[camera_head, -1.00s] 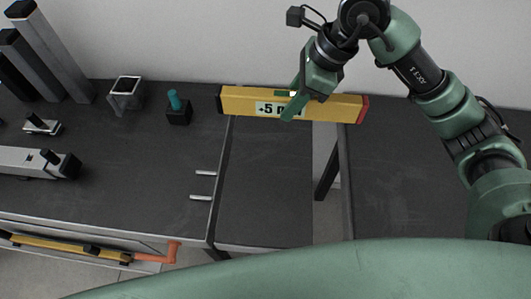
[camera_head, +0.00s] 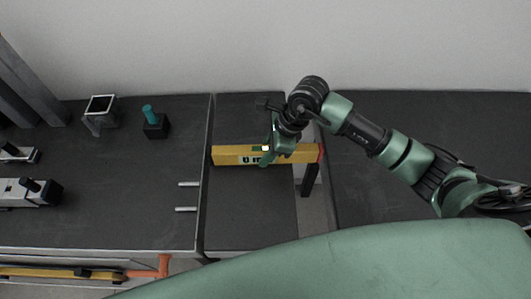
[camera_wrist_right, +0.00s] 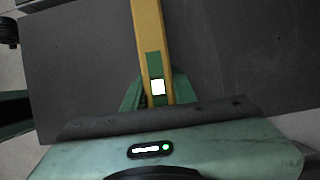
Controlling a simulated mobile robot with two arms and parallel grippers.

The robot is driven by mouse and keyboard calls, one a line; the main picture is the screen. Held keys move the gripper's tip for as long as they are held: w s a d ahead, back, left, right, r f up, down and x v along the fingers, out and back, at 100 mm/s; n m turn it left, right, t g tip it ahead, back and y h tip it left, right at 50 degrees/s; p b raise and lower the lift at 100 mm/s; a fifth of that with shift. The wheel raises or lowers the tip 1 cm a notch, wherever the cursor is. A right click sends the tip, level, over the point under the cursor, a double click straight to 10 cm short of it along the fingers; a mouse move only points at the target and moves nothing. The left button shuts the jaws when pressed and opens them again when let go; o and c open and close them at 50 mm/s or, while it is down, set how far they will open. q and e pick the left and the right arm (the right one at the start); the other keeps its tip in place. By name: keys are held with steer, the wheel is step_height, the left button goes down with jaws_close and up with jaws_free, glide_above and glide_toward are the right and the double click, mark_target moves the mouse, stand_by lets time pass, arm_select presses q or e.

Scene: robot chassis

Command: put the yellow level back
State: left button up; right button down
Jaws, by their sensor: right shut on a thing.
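The yellow level (camera_head: 232,155) lies across the picture in the head view, over the dark middle table section. It has a label on its side and a red end cap at its right end. My right gripper (camera_head: 267,152) is shut on the level near its middle, from above. In the right wrist view the level (camera_wrist_right: 148,28) runs away between the green fingers (camera_wrist_right: 157,95), over the dark table top. Whether the level touches the table I cannot tell. My left gripper does not show.
Two short silver pegs (camera_head: 187,184) sit at the left table's right edge. A square metal tube piece (camera_head: 99,106) and a black block with a teal knob (camera_head: 155,125) stand at the back left. A gap to the floor separates the middle section from the right table (camera_head: 400,125).

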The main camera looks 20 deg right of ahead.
steer(key=shift+f, duration=0.55)
steer(key=shift+f, duration=0.15)
steer(key=c, duration=1.1)
jaws_free()
